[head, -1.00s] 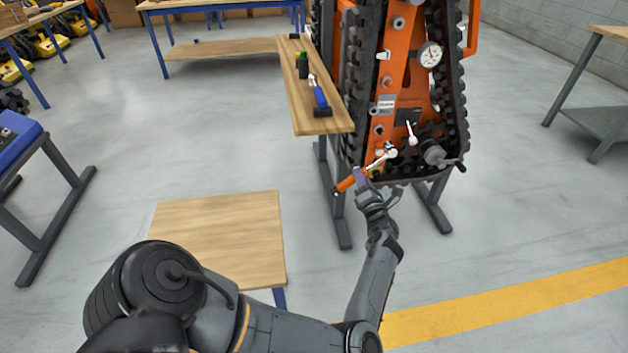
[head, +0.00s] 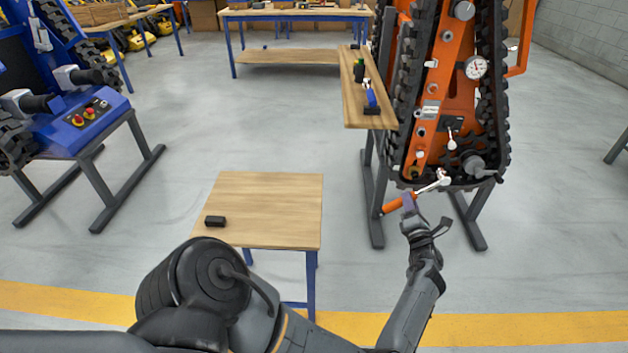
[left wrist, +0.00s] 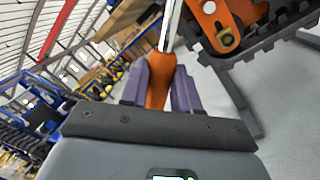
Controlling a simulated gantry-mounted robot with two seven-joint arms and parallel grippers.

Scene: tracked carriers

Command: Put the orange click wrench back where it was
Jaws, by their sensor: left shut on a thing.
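The orange click wrench (head: 394,205) has an orange handle and a silver shaft and head that point right and up. In the left wrist view its handle (left wrist: 158,85) sits between the purple fingers. My left gripper (head: 409,202) is shut on the handle, just in front of the lower end of the orange tracked carrier (head: 432,125). The wrench head is close to the carrier's bottom edge; I cannot tell whether they touch. A small wooden table (head: 272,205) bears a black block-like holder (head: 215,221) with nothing in it. My right gripper is out of view.
A narrow wooden shelf (head: 355,108) left of the carrier holds a blue-handled tool (head: 370,97) on a black block and a green item (head: 359,71). A blue tracked carrier (head: 75,130) stands at left.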

